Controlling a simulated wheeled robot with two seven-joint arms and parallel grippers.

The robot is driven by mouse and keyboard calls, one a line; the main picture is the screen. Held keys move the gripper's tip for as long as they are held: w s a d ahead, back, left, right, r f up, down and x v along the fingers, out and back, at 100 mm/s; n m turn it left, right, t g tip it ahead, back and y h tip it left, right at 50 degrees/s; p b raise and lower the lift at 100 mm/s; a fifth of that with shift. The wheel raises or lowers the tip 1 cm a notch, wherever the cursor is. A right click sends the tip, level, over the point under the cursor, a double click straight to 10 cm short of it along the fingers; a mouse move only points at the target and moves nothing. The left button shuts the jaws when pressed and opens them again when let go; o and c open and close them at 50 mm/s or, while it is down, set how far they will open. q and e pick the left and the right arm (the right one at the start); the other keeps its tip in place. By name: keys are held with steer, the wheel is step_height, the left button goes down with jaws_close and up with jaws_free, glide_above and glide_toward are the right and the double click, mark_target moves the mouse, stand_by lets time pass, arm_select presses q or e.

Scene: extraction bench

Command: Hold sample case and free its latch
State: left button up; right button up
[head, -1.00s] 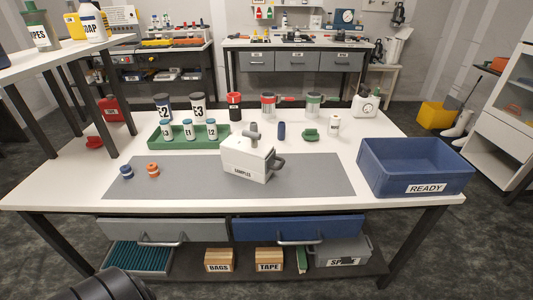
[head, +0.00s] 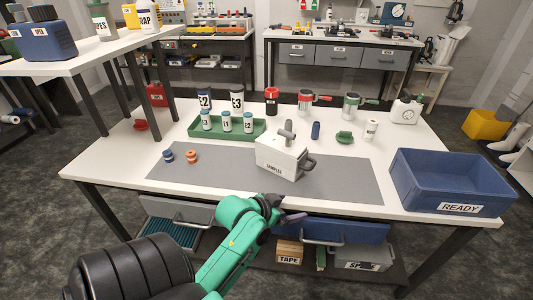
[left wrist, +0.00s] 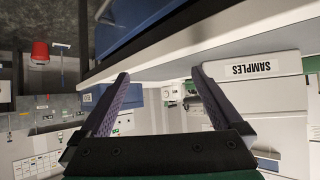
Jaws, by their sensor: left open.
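The white sample case (head: 283,160), labelled SAMPLES, stands on the grey mat (head: 350,182). A grey knob-like part (head: 287,131) rises from its top and a dark grey handle (head: 308,163) is on its right side. I cannot tell which part is the latch. My left gripper (head: 294,218) is open and empty, at the table's front edge, nearer to me than the case and apart from it. In the left wrist view the gripper (left wrist: 160,76) shows both fingers spread, with the case (left wrist: 265,92) beyond the right finger. My right gripper is not in view.
A blue READY bin (head: 450,181) stands right of the mat. A green tray (head: 226,126) with small bottles is behind it. Blue (head: 167,155) and orange (head: 191,156) small items lie at the mat's left. Cups stand along the back. Drawers sit under the table's front edge.

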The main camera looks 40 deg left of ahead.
arm_select(q)
steer(key=w+a+r+t, duration=0.1)
steer(key=a+r+t, duration=0.1)
steer(key=a+r, duration=0.1)
steer(key=w+a+r+n+t+y, duration=0.1)
steer(key=a+r, duration=0.1)
steer(key=shift+w, duration=0.35)
steer(key=a+r+n+t+y, duration=0.2)
steer(key=a+r+t+y, duration=0.15)
steer(key=a+r, duration=0.35)
steer(key=p+x, duration=0.1)
steer(key=x, duration=0.6)
steer(key=p+x, duration=0.1)
steer(key=x, duration=0.7)
steer(key=shift+d+f, duration=0.15)
steer(key=shift+f, duration=0.1)
steer(key=shift+s, duration=0.1)
steer(key=c, duration=1.3)
jaws_close()
steer(key=shift+h, duration=0.25)
